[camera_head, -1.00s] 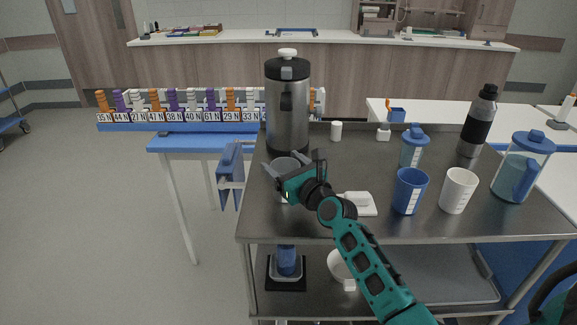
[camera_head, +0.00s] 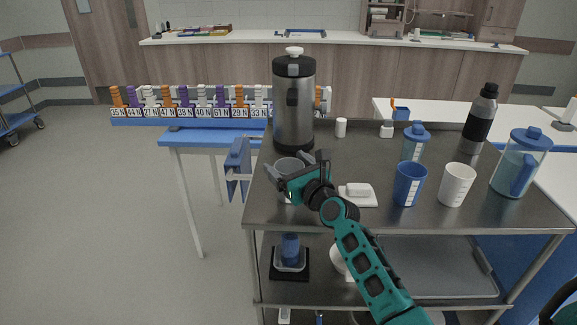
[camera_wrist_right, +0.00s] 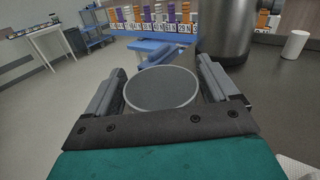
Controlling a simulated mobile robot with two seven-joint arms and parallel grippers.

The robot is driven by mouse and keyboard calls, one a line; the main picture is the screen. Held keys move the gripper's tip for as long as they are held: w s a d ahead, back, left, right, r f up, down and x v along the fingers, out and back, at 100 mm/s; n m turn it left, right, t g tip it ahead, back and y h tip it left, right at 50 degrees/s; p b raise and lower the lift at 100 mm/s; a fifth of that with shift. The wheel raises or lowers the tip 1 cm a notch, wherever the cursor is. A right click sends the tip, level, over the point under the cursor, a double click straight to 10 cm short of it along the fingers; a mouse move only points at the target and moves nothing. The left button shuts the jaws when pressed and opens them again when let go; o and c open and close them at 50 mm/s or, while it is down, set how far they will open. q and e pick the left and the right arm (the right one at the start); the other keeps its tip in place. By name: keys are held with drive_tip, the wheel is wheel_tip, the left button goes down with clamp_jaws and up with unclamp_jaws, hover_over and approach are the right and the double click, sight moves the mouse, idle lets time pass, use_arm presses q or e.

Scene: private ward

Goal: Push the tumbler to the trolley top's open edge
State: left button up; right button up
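The tumbler (camera_head: 289,165) is a grey, see-through cup standing upright on the trolley top (camera_head: 310,218), near its left edge and in front of the steel urn. My right gripper (camera_head: 296,164) is low over the top with its fingers on either side of the tumbler. In the right wrist view, the tumbler (camera_wrist_right: 160,88) sits between the spread fingers of the right gripper (camera_wrist_right: 160,72), close to both. Whether they touch it cannot be told. The gripper partly hides the tumbler in the head view. My left gripper is not in view.
The steel urn (camera_head: 294,105) stands just behind the tumbler. A white dish (camera_head: 358,194), blue cup (camera_head: 409,184), white cup (camera_head: 457,185), jug (camera_head: 520,165) and dark bottle (camera_head: 481,120) stand to the right. A blue box (camera_head: 238,168) hangs beside the left edge.

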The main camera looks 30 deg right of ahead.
drive_tip(key=shift+o, duration=1)
drive_tip(key=shift+s, duration=0.15)
drive_tip(key=s, duration=1.2)
drive_tip(key=shift+s+d, duration=0.3)
drive_tip(key=shift+d, duration=0.05)
